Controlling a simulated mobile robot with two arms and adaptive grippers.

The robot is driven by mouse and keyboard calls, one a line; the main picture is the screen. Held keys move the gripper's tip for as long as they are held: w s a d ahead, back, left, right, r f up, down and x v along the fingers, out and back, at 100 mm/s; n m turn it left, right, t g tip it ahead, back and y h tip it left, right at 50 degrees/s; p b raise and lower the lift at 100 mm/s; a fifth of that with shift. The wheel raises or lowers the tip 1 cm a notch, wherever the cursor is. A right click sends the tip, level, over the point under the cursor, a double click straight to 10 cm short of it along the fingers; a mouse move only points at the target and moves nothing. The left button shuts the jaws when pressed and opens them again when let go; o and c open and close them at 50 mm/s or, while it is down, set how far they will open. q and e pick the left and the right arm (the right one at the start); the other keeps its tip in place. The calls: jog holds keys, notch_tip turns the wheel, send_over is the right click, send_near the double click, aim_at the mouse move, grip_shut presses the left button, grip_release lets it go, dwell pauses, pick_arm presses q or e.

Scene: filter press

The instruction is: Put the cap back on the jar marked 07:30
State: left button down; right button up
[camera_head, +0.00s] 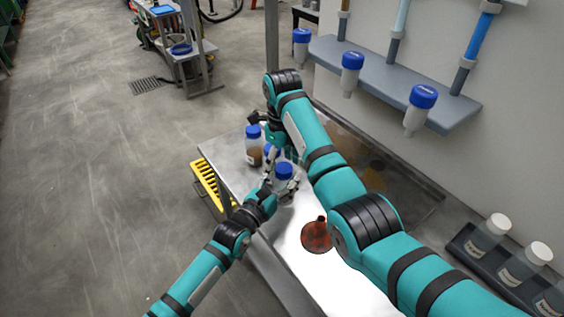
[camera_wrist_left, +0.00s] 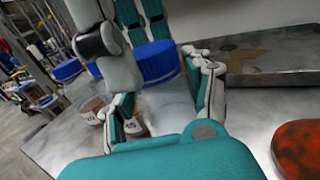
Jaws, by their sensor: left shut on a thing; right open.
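My left gripper (camera_head: 279,187) is shut on a clear jar (camera_wrist_left: 168,108) that stands at the table's left side. A blue cap (camera_head: 284,170) sits at the top of this jar; it shows large in the left wrist view (camera_wrist_left: 155,62). No label is readable on it. My right gripper (camera_head: 270,139) is open, just beyond this cap and partly hidden by its own arm. I cannot tell which is marked 07:30.
A reddish-brown round object (camera_head: 317,236) lies on the metal table (camera_head: 345,285). A wall shelf (camera_head: 392,82) carries blue-capped bottles and pipes above. A dark rack (camera_head: 478,262) with white-capped jars stands at right. A yellow grate (camera_head: 207,184) is left of the table.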

jog(key=shift+r, duration=2.25)
jog(key=shift+c, duration=0.2)
